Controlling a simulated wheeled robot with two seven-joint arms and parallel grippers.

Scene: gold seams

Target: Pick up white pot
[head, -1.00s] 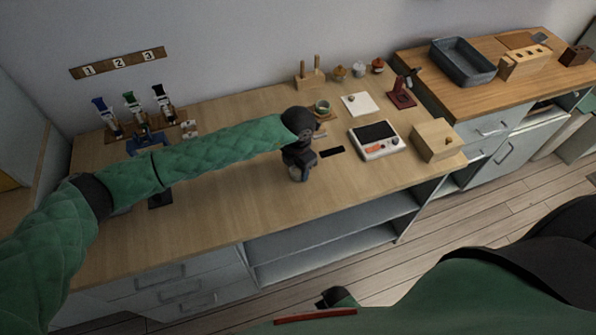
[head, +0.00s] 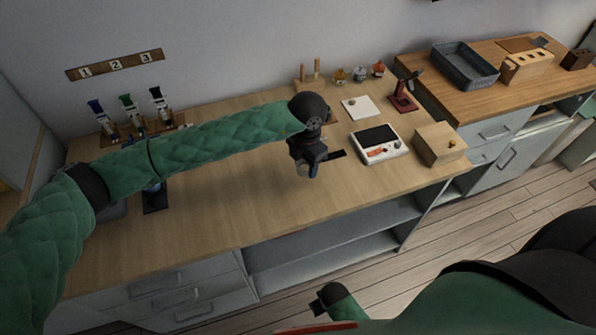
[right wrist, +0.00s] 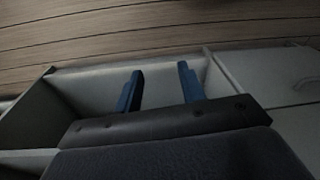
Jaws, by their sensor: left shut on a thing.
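My left gripper (head: 307,170) hangs over the middle of the wooden counter, pointing down. It is shut on a small pale thing, which looks like the white pot (head: 301,171). Only a small part of the pot shows, as the fingers and wrist hide the rest. The pot seems held just above the counter top, though the gap is hard to judge. My right gripper (head: 328,297) is low in front of the counter, away from the pot. In the right wrist view its two blue fingers (right wrist: 160,90) stand apart with nothing between them.
A white device with a dark screen (head: 381,145), a wooden box (head: 440,145), a white tile (head: 356,107) and a dark red stand (head: 404,95) are to the right. Several small jars (head: 359,74) line the back. The front middle counter is clear.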

